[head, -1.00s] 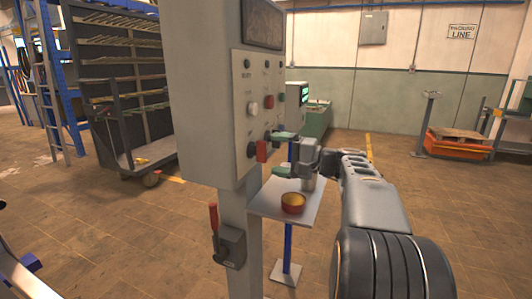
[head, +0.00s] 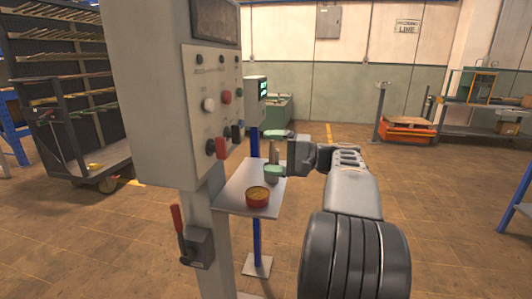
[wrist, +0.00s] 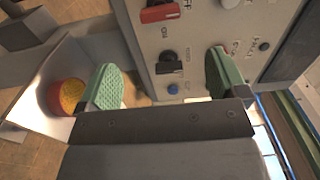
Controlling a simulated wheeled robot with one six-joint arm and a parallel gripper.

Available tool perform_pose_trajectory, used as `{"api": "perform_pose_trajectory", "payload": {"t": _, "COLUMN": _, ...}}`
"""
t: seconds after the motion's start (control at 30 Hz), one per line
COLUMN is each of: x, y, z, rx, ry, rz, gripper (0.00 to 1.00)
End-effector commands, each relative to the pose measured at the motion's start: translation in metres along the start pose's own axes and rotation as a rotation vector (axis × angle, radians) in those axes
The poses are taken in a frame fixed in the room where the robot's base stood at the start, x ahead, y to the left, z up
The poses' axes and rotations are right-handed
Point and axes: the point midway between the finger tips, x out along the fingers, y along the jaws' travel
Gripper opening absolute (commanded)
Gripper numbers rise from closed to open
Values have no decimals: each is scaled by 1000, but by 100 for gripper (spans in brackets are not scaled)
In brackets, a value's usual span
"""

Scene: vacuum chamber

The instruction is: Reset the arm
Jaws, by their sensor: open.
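My gripper (head: 273,153) is open and empty, its two green-padded fingers apart. In the head view it is to the right of the grey control panel (head: 208,115), above a small shelf. In the wrist view the fingers (wrist: 160,82) point toward the panel face, with a black knob (wrist: 170,62) and a blue button (wrist: 173,89) showing between them. A red switch (wrist: 160,12) shows above. Nothing is between the fingertips.
A red bowl with yellowish contents (head: 257,197) sits on the shelf (head: 236,199) below my gripper. A red-handled lever box (head: 197,246) is on the panel's post. A dark rack cart (head: 80,150) stands at left.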

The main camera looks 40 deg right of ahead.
Motion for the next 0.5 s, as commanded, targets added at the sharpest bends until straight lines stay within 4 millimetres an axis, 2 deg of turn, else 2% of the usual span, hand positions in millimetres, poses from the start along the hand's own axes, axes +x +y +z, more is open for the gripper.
{"api": "perform_pose_trajectory", "payload": {"t": 0.33, "x": 0, "y": 5, "z": -5, "rx": 20, "ry": 31, "rz": 28, "gripper": 92}}
{"api": "perform_pose_trajectory", "payload": {"t": 0.37, "x": 0, "y": 12, "z": -8, "rx": 34, "ry": 46, "rz": 56, "gripper": 92}}
{"api": "perform_pose_trajectory", "payload": {"t": 0.43, "x": -2, "y": 39, "z": -12, "rx": 86, "ry": 82, "rz": 150, "gripper": 92}}
{"api": "perform_pose_trajectory", "payload": {"t": 0.5, "x": -7, "y": 76, "z": -9, "rx": 145, "ry": 124, "rz": 291, "gripper": 92}}
